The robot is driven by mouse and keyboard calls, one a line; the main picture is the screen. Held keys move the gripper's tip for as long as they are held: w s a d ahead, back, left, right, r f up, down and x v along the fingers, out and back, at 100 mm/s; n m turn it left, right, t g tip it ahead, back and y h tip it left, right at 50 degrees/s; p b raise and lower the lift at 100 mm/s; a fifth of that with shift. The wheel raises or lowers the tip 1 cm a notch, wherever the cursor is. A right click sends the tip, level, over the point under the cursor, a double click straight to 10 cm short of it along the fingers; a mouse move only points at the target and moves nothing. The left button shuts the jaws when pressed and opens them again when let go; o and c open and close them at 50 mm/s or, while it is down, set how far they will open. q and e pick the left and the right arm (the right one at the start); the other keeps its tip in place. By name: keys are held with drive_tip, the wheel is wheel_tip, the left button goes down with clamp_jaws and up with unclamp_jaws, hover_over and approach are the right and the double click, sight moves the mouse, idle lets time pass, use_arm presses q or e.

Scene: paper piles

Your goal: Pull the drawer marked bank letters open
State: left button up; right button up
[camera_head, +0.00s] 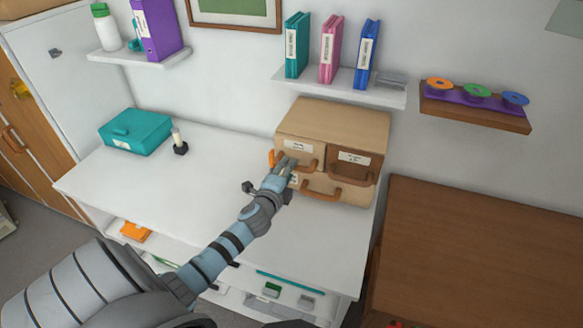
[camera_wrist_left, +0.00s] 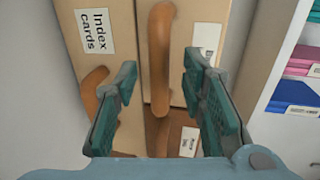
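A tan drawer cabinet (camera_head: 335,118) stands at the right end of the white desk, with labelled drawers and brown bar handles. The drawers look closed. My left gripper (camera_head: 286,165) is at the upper left drawer, whose label is too small to read there. In the left wrist view a vertical handle (camera_wrist_left: 160,60) lies between the spread fingers of my left gripper (camera_wrist_left: 158,82), with visible gaps on both sides. The label (camera_wrist_left: 207,40) beside that handle is mostly hidden by a finger; a letter like B shows. An "Index cards" label (camera_wrist_left: 95,30) is on the drawer to its left. My right gripper is not in view.
A darker drawer front (camera_head: 355,160) is on the cabinet's right. A wall shelf (camera_head: 345,88) with binders hangs above it. A teal box (camera_head: 135,132) and a small dark-based object (camera_head: 180,143) stand left. The desk's middle (camera_head: 190,185) is clear.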

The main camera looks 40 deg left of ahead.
use_arm(q)
drive_tip(key=x, duration=0.3)
drive_tip(key=shift+w+f, duration=0.1)
drive_tip(key=shift+a, duration=0.1)
clamp_jaws()
